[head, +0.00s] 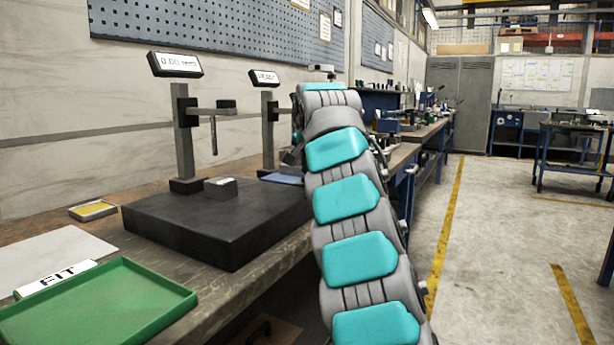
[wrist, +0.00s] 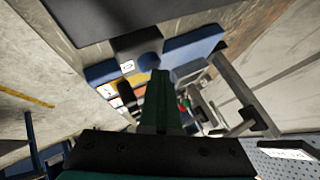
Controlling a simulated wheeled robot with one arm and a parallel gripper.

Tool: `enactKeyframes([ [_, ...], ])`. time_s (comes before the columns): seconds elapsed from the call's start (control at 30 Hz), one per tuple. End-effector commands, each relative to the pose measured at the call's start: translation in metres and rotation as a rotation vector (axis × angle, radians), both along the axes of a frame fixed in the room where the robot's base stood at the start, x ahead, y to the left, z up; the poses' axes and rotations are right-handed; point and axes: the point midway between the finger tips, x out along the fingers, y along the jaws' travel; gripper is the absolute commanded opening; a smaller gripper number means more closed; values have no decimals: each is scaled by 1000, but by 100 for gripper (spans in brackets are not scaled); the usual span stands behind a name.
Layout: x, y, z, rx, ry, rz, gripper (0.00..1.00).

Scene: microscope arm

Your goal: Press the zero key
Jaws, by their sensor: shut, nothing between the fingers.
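In the wrist view, a black block with a round dark button (wrist: 149,61) carries a small white label (wrist: 127,66) with a dark round mark, possibly the zero key. My gripper (wrist: 159,74) is shut and empty, its tips appearing just below the button in the picture. I cannot tell whether they touch it. In the head view, my arm hides the gripper and this block. A gauge stand with a display (head: 175,64) reading about 0.00 mm stands on a dark slab (head: 225,240). A second display (head: 264,78) stands behind it; its reading is unclear.
A small grey block (head: 220,188) sits on the slab. In the wrist view, a post (wrist: 238,90) stands right of my fingers.

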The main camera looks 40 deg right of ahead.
Motion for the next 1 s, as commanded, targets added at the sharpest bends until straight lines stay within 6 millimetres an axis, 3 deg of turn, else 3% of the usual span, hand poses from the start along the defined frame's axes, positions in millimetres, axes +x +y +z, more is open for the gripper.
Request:
enactKeyframes([
  [1.0,0,0,31,2,2,1,0],
])
